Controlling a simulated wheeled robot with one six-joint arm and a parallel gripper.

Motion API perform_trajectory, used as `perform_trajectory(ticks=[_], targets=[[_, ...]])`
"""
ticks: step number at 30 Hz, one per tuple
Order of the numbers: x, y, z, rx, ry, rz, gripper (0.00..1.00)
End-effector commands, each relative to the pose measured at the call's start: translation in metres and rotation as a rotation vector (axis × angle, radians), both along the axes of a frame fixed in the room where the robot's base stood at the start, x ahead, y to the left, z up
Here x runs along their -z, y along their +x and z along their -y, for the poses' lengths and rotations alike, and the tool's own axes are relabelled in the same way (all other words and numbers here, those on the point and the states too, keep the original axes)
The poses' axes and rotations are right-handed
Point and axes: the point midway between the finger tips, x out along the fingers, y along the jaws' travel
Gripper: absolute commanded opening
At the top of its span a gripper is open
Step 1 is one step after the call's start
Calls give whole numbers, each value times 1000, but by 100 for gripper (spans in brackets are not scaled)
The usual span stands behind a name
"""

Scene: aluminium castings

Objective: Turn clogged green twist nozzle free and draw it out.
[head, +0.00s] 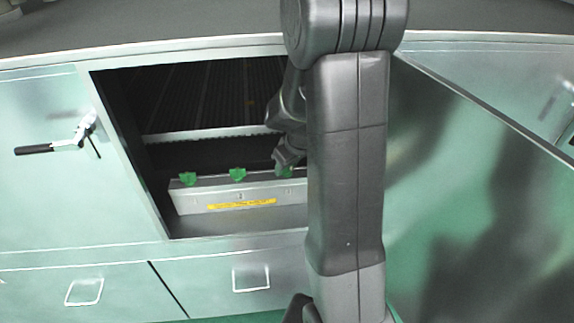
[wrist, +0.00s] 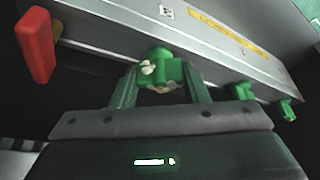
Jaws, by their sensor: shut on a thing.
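In the wrist view a green twist nozzle (wrist: 162,72) with pale clumps on its face sits on the grey metal bar (wrist: 110,25). My gripper (wrist: 160,85) has one finger on each side of this nozzle and is shut on it. The nozzle still meets the bar. In the head view the held nozzle (head: 285,171) is partly hidden by my gripper (head: 287,160). Two other green nozzles stand on the bar to its left, one in the middle (head: 238,174) and one at the left end (head: 188,179). My arm hides the bar's right end.
The bar lies inside an open cabinet bay with a frame edge (head: 130,150) at left and an open door (head: 480,170) at right. A red handle-like part (wrist: 36,45) stands near the bar at upper left in the wrist view. A yellow label (head: 242,204) marks the bar's front.

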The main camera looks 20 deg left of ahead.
Motion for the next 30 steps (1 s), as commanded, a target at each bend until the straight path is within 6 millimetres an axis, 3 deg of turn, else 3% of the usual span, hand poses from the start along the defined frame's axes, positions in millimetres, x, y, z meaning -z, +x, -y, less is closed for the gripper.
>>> perform_trajectory(ticks=[30], targets=[[2, 1, 0, -339, 2, 1, 19]])
